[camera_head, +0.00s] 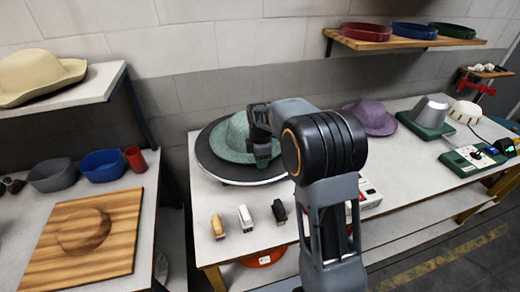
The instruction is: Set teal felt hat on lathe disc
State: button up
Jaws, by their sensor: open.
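The teal felt hat (234,134) sits on the round lathe disc (217,170), at the back left of the white table. The disc has a dark top and a pale rim. My gripper (263,162) is at the right side of the hat, over its brim, and is open. My arm hides the right part of the hat and disc. I cannot tell whether the fingers touch the hat.
A purple hat (372,116) and a grey metal cone (430,112) stand to the right. A wooden board (85,240) lies on the left table. The wall shelf (405,40) holds coloured bands.

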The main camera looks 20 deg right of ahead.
notch_tip(320, 180, up, 13)
jog(key=s+f+m+t, duration=0.2)
jog(key=s+m, duration=0.6)
jog(key=s, duration=0.3)
jog(key=s+f+m+t, duration=0.2)
jog(key=s+f+m, duration=0.1)
jog(key=s+m, duration=0.6)
jog(key=shift+s+a, duration=0.2)
jog(key=shift+s, duration=1)
